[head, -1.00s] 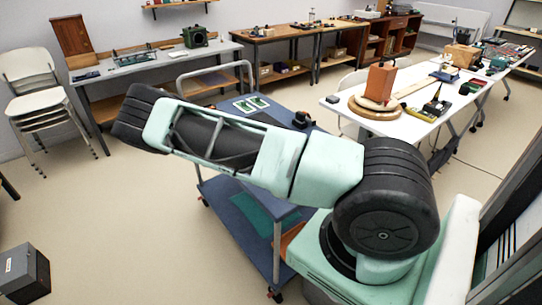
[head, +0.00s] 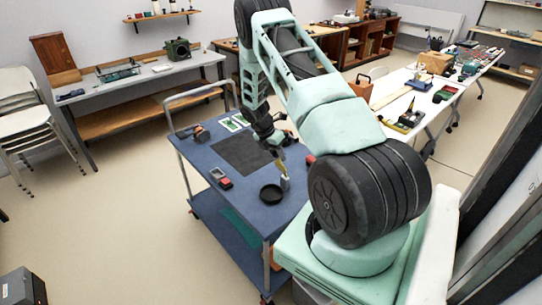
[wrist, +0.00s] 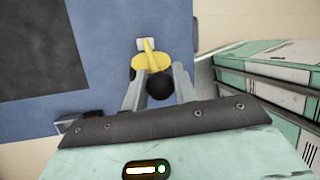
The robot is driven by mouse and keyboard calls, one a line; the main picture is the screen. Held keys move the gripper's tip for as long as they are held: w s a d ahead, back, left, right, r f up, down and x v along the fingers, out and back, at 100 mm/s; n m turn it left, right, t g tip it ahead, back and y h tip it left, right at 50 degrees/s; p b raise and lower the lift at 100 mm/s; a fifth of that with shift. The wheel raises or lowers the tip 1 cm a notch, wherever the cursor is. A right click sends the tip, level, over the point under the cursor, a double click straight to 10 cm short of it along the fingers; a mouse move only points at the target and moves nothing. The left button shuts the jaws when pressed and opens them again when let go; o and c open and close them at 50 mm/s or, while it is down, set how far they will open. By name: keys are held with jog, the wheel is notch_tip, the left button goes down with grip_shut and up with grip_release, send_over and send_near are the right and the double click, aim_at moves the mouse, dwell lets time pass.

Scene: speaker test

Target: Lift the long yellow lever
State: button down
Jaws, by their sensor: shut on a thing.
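The yellow lever (head: 283,169) stands at a slant up from a small grey base (head: 285,184) on the blue cart (head: 235,197). A black round part (wrist: 160,86) lies between the two fingers of my gripper (wrist: 160,70). The fingers are shut on the lever; the exact contact is partly hidden.
A black round dish (head: 270,194) stands on the cart close beside the base. A small red and grey device (head: 220,178) and a dark mat (head: 243,152) lie further left. A white table (head: 385,88) with several items stands behind at the right.

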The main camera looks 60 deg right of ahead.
jog(key=s+d+y+b, duration=0.1)
jog(key=s+d+y, duration=0.1)
jog(key=d, duration=0.5)
jog(key=shift+d+r+t+y, duration=0.2)
jog(key=shift+d+t+y, duration=0.2)
jog(key=shift+y, duration=0.1)
jog(key=c, duration=1.1)
grip_release()
jog(key=shift+w+r+b, duration=0.1)
jog(key=shift+b, duration=0.2)
jog(key=b+v, duration=0.4)
jog(key=v, duration=1.3)
jog(key=shift+r+b, duration=0.1)
jog(key=shift+b, duration=0.3)
